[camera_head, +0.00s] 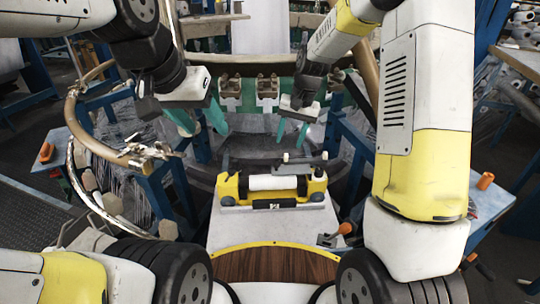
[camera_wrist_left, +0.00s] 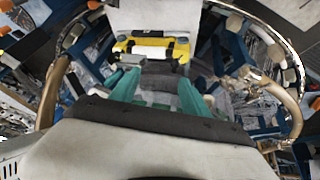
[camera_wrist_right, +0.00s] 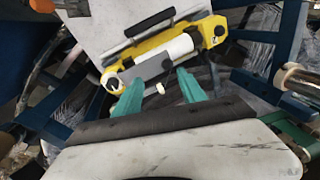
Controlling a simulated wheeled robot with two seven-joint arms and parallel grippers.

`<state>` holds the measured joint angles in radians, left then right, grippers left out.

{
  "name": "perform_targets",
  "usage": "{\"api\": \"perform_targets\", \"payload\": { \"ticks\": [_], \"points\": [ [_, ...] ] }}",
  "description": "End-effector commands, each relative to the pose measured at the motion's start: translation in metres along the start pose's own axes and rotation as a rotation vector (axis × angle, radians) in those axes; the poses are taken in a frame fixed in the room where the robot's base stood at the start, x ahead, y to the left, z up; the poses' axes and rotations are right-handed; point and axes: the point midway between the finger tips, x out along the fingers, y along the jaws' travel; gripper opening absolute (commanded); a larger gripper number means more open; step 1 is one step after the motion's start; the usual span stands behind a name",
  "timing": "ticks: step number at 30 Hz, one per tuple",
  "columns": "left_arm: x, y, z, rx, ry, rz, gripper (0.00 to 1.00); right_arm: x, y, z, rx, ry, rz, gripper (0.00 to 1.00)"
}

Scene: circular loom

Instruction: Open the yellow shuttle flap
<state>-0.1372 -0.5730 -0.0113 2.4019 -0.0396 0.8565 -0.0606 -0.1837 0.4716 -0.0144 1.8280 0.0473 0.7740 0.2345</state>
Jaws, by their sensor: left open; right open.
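The yellow shuttle (camera_head: 229,188) lies on a light platform in the middle of the head view, with a white roll (camera_head: 272,183) along it. A grey flap (camera_head: 308,162) with a small white knob (camera_head: 285,157) runs along its far side. In the right wrist view the flap (camera_wrist_right: 146,71) lies beside the roll, and the knob (camera_wrist_right: 160,88) appears between my fingers. My right gripper (camera_head: 291,135) is open and empty, above and behind the shuttle. My left gripper (camera_head: 204,122) is open and empty, further left and apart from the shuttle (camera_wrist_left: 151,50).
The platform (camera_head: 262,224) has bare room in front of the shuttle. The loom's curved tan ring (camera_head: 78,120) rises at the left, with blue frame posts around. An orange-handled tool (camera_head: 343,229) lies near the platform's right edge.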

Motion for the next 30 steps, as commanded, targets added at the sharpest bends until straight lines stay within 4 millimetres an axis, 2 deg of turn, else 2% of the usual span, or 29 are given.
{"api": "perform_targets", "payload": {
  "ticks": [1, 6, 11, 21, 25, 30],
  "points": [
    [-0.003, 0.001, 0.009, -0.035, 0.031, 0.001, 0.55, 0.014, -0.002, -0.004, 0.005, -0.017, 0.004, 0.48],
    [-0.005, 0.003, 0.022, -0.103, 0.081, 0.007, 0.55, 0.036, -0.005, -0.009, 0.017, -0.039, 0.011, 0.48],
    [-0.005, 0.003, 0.024, -0.112, 0.087, 0.008, 0.55, 0.051, -0.006, -0.009, 0.018, -0.043, 0.012, 0.48],
    [-0.005, 0.003, 0.024, -0.11, 0.085, 0.008, 0.55, 0.103, -0.005, -0.007, 0.017, -0.043, 0.011, 0.48],
    [-0.005, 0.003, 0.024, -0.109, 0.085, 0.008, 0.55, 0.113, -0.005, -0.007, 0.017, -0.041, 0.011, 0.48],
    [-0.005, 0.003, 0.024, -0.109, 0.085, 0.008, 0.55, 0.116, -0.005, -0.007, 0.017, -0.04, 0.011, 0.48]
  ]
}}
